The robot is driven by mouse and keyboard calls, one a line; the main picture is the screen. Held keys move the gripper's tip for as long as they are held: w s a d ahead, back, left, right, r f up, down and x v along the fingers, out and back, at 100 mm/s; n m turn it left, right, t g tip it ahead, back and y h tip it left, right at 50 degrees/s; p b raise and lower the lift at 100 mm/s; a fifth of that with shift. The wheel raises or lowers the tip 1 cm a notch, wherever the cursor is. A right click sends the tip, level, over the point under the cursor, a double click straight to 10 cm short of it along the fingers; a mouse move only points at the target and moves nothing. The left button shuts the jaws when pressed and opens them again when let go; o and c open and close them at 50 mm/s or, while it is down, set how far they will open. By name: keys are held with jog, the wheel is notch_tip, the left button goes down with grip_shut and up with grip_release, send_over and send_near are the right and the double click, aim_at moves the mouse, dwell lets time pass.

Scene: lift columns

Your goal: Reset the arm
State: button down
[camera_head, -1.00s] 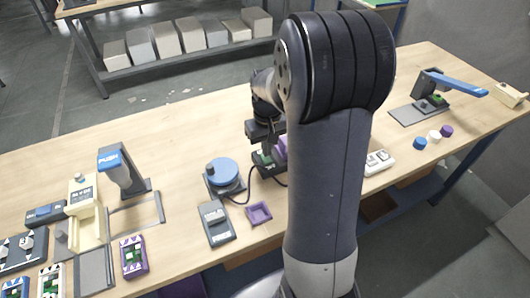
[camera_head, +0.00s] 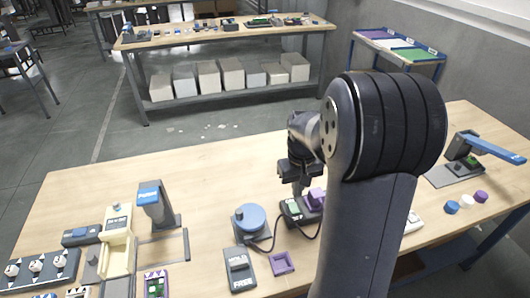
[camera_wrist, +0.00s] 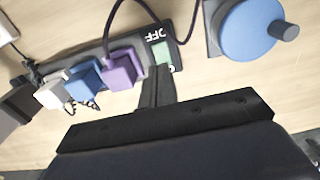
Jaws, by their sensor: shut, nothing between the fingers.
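My gripper (camera_wrist: 156,92) shows in the wrist view with its fingers together and nothing between them. Its tip is close to the green switch (camera_wrist: 163,52) at the end of a dark power strip (camera_wrist: 90,62) with OFF lettering. I cannot tell whether it touches the switch. Purple (camera_wrist: 122,70), blue (camera_wrist: 84,80) and white (camera_wrist: 50,95) plugs sit in the strip. In the head view my arm reaches over the table (camera_head: 90,200), and my gripper (camera_head: 297,190) points down beside the strip's green part (camera_head: 293,208). My arm hides part of the strip there.
A press with a blue PUSH top (camera_head: 149,195) stands further left. A blue-handled lever (camera_head: 495,149) stands right. The table's back middle is clear.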

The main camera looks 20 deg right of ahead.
aim_at(295, 211)
jog(key=shift+f+b, duration=2.8)
jog(key=shift+f, duration=0.7)
jog(key=shift+r, duration=0.15)
